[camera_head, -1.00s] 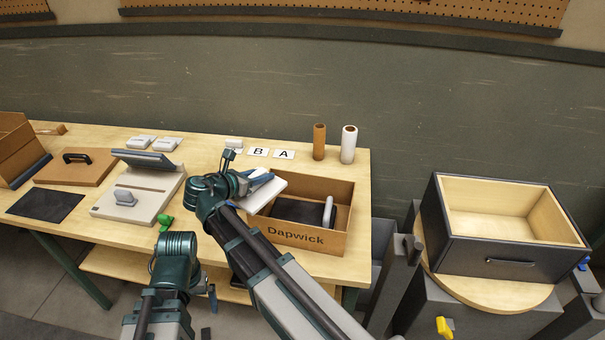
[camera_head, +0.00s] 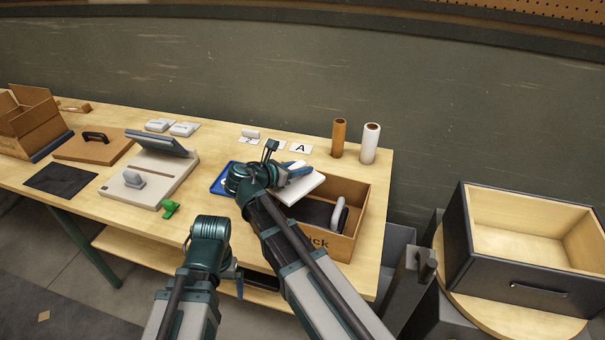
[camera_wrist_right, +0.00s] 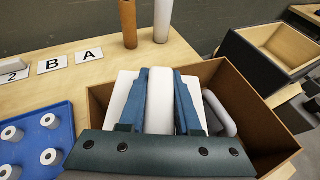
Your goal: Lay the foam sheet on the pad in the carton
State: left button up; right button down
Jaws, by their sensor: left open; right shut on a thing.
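My right gripper (camera_head: 290,173) is shut on the white raised grip of a white foam sheet (camera_head: 308,187). In the right wrist view the blue fingers (camera_wrist_right: 160,75) clasp this grip from both sides, with the flat sheet (camera_wrist_right: 124,92) under them. The sheet is held above the left and back part of the open brown carton (camera_head: 350,240). A dark pad (camera_head: 314,211) lies in the carton, with a light grey handle-like piece (camera_head: 339,214) upright at its right. My arm hides the carton's left front. My left gripper (camera_head: 239,284) is open and empty, low in front of the table.
A blue tray (camera_wrist_right: 66,118) with several white rolls is left of the carton. Cards A (camera_head: 300,148) and B lie behind it. A brown roll (camera_head: 339,138) and a white roll (camera_head: 370,143) stand at the back. A dark drawer box (camera_head: 500,275) is at the right.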

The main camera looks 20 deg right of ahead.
jog(key=shift+f, duration=0.2)
jog(key=shift+f+b, duration=0.5)
jog(key=c, duration=0.6)
grip_release()
jog(key=shift+r, duration=0.1)
